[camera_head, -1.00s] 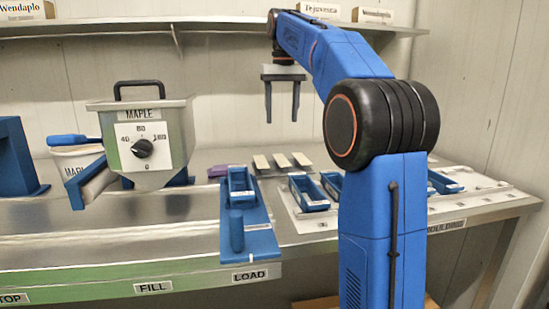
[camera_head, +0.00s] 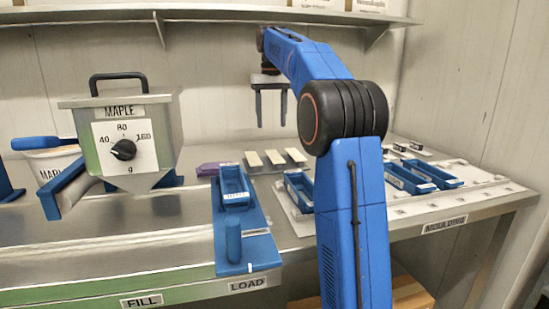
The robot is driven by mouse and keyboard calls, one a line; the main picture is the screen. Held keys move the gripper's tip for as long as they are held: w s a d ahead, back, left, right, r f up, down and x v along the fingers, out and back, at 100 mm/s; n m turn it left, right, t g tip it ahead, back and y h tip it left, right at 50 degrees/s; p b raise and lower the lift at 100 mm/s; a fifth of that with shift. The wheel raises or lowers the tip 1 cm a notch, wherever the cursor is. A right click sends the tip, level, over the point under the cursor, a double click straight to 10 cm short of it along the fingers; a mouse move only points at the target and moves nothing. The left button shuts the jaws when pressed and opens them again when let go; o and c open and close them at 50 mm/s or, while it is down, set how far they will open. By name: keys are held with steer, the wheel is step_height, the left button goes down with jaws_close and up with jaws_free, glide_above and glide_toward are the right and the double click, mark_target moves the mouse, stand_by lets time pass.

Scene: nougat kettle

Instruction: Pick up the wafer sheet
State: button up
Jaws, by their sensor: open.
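Three pale cream strips that look like wafer sheets lie side by side on a tray at the back of the table: a left strip (camera_head: 253,159), a middle strip (camera_head: 275,157) and a right strip (camera_head: 296,155). I cannot tell which one the task means. My gripper (camera_head: 271,122) points down, open and empty, with its two fingers apart. In the picture it hangs above the strips, with a clear gap below the fingertips. Its exact depth relative to them is hard to tell.
A kettle marked MAPLE (camera_head: 124,135) stands at the left. A blue loading fixture (camera_head: 258,247) holds a small blue mould (camera_head: 235,188). A purple item (camera_head: 211,169) lies left of the strips. More blue moulds (camera_head: 434,174) sit at the right. A shelf (camera_head: 215,17) runs above.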

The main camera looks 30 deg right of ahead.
glide_above(274, 154)
steer(key=a, duration=0.1)
step_height(274, 154, down, 5)
steer(key=shift+s+f, duration=0.1)
steer(key=shift+s, duration=0.05)
steer(key=shift+d+f, duration=0.2)
steer(key=shift+f, duration=1.1)
steer(key=shift+d+f, duration=0.2)
steer(key=shift+f, duration=1.1)
steer(key=c, duration=1.1)
